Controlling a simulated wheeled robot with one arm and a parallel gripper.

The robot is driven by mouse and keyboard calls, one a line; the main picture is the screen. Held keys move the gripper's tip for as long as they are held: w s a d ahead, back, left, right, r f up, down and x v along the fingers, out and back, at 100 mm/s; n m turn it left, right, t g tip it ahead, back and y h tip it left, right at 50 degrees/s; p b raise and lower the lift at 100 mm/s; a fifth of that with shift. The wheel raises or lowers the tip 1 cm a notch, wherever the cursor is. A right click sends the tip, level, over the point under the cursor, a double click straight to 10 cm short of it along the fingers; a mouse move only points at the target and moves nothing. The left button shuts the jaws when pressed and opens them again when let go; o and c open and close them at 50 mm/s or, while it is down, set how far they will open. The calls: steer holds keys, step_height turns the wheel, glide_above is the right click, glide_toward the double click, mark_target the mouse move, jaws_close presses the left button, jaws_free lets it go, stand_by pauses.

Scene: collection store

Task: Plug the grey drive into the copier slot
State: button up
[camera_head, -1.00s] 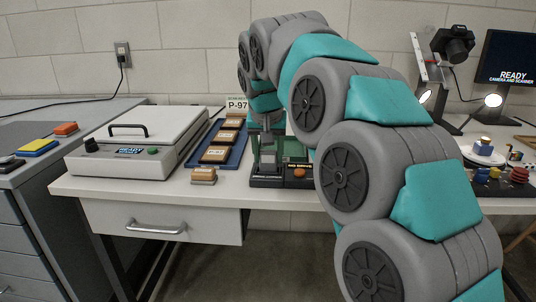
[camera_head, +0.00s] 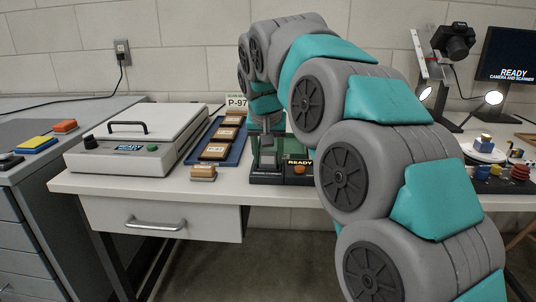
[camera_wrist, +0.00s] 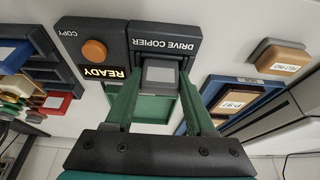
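The grey drive (camera_wrist: 160,75), with a pale label on its end, sits at the slot of the drive copier (camera_wrist: 166,42) in the wrist view. My gripper (camera_wrist: 161,80) has its two green fingers on either side of the drive, and they look shut on it. The copier's display (camera_wrist: 103,74) is lit and reads READY, beside an orange button (camera_wrist: 94,51). In the head view the copier (camera_head: 266,179) stands on the bench, with my gripper over it. My arm and fingers hide part of the copier, and the depth of the drive in the slot is hard to see.
A lidded machine (camera_head: 140,142) stands further left. A turntable (camera_head: 484,154) and coloured objects are at the right.

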steer(key=shift+o, duration=0.8)
steer(key=shift+r, duration=0.1)
steer(key=p+v, duration=0.3)
steer(key=v, duration=0.7)
steer(key=shift+s+r, duration=0.2)
steer(key=shift+r, duration=0.15)
